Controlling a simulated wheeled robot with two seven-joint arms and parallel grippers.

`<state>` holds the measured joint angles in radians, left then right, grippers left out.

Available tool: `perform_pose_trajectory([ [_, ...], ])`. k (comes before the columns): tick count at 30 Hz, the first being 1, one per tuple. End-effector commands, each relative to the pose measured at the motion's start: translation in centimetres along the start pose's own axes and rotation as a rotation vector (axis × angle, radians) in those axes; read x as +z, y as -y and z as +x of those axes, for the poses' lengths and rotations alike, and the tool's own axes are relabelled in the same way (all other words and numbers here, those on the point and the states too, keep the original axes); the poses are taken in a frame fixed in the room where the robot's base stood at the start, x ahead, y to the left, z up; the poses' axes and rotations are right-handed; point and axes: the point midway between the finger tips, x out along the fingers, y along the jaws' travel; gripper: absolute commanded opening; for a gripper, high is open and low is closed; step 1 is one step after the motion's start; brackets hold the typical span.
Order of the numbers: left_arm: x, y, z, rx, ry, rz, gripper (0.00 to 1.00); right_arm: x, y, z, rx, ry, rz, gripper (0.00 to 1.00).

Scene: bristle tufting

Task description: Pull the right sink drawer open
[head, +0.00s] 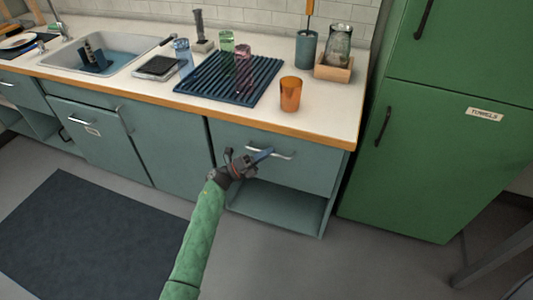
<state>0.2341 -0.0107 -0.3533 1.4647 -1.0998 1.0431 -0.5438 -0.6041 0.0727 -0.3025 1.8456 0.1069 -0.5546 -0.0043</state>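The right sink drawer (310,172) is a blue-green front under the right end of the counter, with a pale bar handle (285,155). It looks flush with the cabinet, above an open shelf. My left gripper (262,156), on a green-sleeved arm, is at the left part of this handle. A bluish finger overlaps the handle's left end. I cannot tell whether the fingers are closed around the bar or only beside it. My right gripper is not in view.
The counter holds an orange cup (291,94) near its front edge, a dark drying rack (215,84) with glasses, and a sink (110,50). A green fridge (433,150) stands close on the right. A dark mat (90,235) lies on the floor. Floor before the drawer is clear.

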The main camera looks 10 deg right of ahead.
Motion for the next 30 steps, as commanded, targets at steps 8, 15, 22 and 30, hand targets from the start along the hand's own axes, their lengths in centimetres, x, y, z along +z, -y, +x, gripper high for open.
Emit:
perform_pose_trajectory([
  [8,-0.1,0.0,-0.1,0.001,0.0,0.0,0.0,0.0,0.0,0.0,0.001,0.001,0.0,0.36],
  [15,-1.3,1.1,-1.3,0.002,0.0,-0.002,0.0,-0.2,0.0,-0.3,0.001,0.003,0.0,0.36],
  [22,-4.2,3.9,-4.3,0.004,-0.002,-0.003,0.0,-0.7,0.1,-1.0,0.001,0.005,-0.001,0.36],
  [30,-8.7,8.1,-8.7,0.004,-0.002,-0.003,0.0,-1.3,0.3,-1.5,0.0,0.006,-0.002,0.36],
])
